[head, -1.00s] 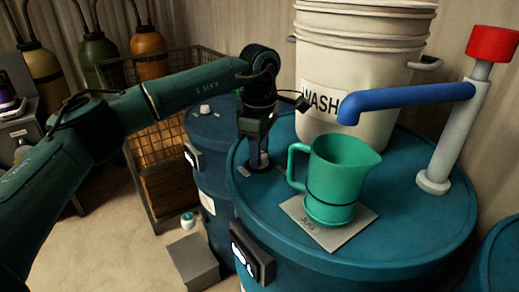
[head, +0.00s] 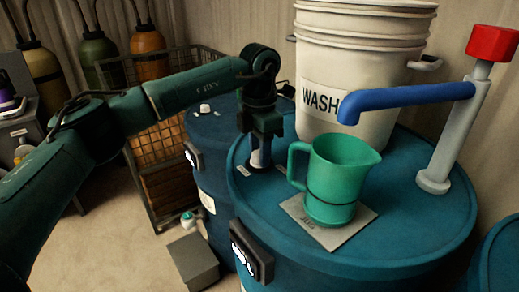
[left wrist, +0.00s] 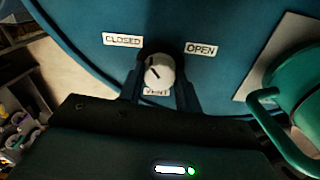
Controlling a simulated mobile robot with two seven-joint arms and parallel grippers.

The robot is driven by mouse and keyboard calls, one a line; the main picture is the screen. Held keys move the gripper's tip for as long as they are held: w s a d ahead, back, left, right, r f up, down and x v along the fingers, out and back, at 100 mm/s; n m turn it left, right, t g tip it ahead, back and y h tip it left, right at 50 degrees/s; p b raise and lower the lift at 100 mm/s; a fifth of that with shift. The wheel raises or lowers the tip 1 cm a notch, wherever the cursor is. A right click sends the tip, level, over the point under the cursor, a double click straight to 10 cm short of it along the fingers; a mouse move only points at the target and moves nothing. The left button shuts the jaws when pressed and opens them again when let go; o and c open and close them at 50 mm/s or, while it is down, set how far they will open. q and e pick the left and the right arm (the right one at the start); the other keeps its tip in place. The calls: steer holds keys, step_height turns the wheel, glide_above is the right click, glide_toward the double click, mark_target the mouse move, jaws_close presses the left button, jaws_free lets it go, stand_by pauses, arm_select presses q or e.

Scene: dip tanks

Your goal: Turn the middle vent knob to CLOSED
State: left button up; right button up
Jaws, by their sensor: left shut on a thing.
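The vent knob (left wrist: 158,73) is a round white-topped knob with a dark line on it, on top of the middle blue drum (head: 400,230). In the left wrist view the line slants to the upper left, on the side of the CLOSED label (left wrist: 122,40). The OPEN label (left wrist: 201,49) is at the upper right, and the VENT label (left wrist: 156,91) is partly hidden below the knob. My left gripper (head: 259,155) points down at the knob, its fingers shut on the knob's sides. My right gripper does not show.
A green jug (head: 342,170) stands on a pale plate (head: 350,237) just right of my left gripper. A white WASH bucket (head: 345,60) stands behind. A blue spout (head: 410,96) on a grey post reaches over the drum. A wire crate (head: 150,135) is at the left.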

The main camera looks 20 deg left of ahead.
arm_select(q)
steer(key=shift+n, duration=0.5)
stand_by(0.3)
steer(key=o, duration=1)
step_height(320, 180, up, 13)
steer(key=shift+r, duration=0.1)
